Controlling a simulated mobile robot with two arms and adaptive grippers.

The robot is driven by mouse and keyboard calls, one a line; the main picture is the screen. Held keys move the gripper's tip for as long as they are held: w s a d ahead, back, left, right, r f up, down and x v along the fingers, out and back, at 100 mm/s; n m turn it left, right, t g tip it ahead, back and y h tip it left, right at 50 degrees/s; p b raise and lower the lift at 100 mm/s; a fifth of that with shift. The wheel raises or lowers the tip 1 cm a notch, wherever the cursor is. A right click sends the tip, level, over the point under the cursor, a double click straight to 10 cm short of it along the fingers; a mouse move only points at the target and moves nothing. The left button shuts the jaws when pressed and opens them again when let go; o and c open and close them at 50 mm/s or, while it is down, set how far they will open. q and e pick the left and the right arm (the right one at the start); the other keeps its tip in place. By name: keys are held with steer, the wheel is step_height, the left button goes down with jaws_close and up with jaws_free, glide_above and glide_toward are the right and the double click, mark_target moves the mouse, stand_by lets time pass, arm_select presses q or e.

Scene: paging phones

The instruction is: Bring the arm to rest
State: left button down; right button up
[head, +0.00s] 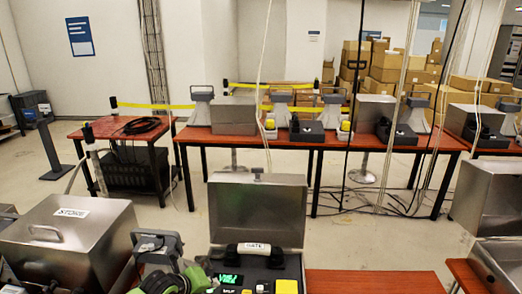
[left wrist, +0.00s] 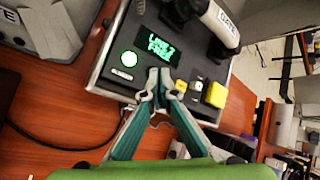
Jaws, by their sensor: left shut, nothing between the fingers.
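My left gripper (left wrist: 161,86) is shut and empty. Its fingertips are close together over the near edge of the paging phone unit's panel; I cannot tell whether they touch it. In the left wrist view the phone unit has a green screen (left wrist: 161,44) that reads "LINE 2 FREE", a lit green round button (left wrist: 129,59) and a yellow button (left wrist: 215,94). A handset (left wrist: 212,22) labelled "GATE" lies in its cradle; it also shows in the head view (head: 254,248). Green parts of my left arm show at the bottom of the head view. My right gripper is not in view.
A steel box (head: 72,240) labelled "STORE" stands on the left, and an open steel lid (head: 257,205) rises behind the phone unit. Another steel case (head: 490,200) is at the right. Tables with more phones stand behind, across an open floor (head: 320,240).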

arm_select(q)
steer(key=s+d+f+n+g, duration=0.1)
steer(key=s+d+f+n, duration=0.1)
steer(key=s+d+n, duration=0.45)
steer(key=s+d+f+n+g, duration=0.1)
steer(key=s+n, duration=0.2)
steer(key=s, duration=0.7)
steer(key=s+a+r+n+g+y, duration=0.1)
steer(key=s+a+n+y, duration=0.1)
steer(key=s+a+n, duration=0.55)
steer(key=s+a+r+n+g+y, duration=0.1)
steer(key=s+a+r+n+g, duration=0.15)
steer(key=s+n, duration=0.9)
steer(key=s+f+m+b, duration=0.1)
steer(key=s+f, duration=0.1)
steer(key=f, duration=1.3)
steer(key=s+f, duration=0.3)
steer(key=f, duration=1.3)
steer(key=s+a+f+g, duration=0.1)
steer(key=s+f, duration=0.6)
steer(key=s, duration=0.1)
steer(key=s+a+f+b, duration=0.1)
steer(key=s+a+f, duration=0.1)
steer(key=s+f, duration=0.5)
steer(key=shift+s+a+f+g, duration=0.25)
steer(key=shift+s+f+g, duration=0.15)
steer(key=shift+s, duration=0.1)
